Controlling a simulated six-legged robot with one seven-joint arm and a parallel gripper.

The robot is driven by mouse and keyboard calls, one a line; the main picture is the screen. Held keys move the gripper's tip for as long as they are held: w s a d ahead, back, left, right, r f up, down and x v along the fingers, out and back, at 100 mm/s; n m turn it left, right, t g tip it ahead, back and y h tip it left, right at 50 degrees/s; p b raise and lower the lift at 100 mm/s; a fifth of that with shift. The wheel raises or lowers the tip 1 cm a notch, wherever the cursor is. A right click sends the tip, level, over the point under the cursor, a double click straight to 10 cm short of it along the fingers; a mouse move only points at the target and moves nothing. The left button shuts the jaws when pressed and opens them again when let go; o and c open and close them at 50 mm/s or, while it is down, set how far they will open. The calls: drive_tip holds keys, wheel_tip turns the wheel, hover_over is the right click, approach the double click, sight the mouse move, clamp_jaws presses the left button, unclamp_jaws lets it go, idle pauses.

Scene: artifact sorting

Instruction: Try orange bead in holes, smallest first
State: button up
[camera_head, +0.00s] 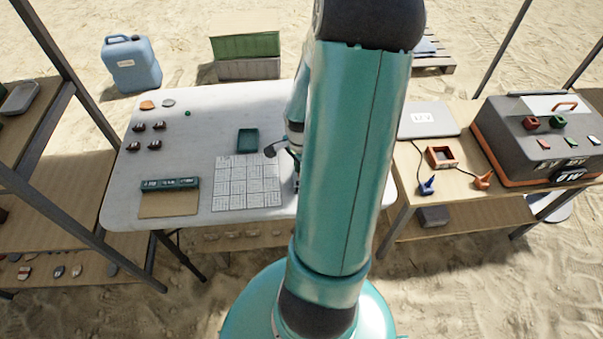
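I cannot make out an orange bead in this view; my arm covers much of the right half of the white table (215,105). A dark teal bar (170,184) with small pale markings lies at the table's left front; its holes are too small to tell. A small green bead (187,113) lies toward the back left. My gripper (295,183) points down just right of a white gridded sheet (247,190), largely hidden behind my arm. Whether its fingers are open or hold anything cannot be seen.
A brown board (168,205) lies in front of the bar. Several dark small pieces (154,146), an orange-brown flat piece (147,105) and a teal tray (247,139) are on the table. A side table at right carries a grey case (500,135) and an orange box (441,157).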

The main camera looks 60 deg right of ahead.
drive_tip(key=shift+r, duration=0.1)
drive_tip(key=shift+c, duration=0.2)
drive_tip(key=shift+r, duration=2.95)
drive_tip(key=n, duration=0.4)
drive_tip(key=shift+f+n, duration=0.15)
drive_tip(key=shift+n, duration=0.25)
drive_tip(key=n, duration=0.8)
drive_tip(key=shift+f+n, duration=0.1)
drive_tip(key=shift+n, duration=0.2)
drive_tip(key=n, duration=0.4)
drive_tip(key=shift+n, duration=0.3)
drive_tip(key=shift+f, duration=2.3)
drive_tip(key=shift+f, duration=0.15)
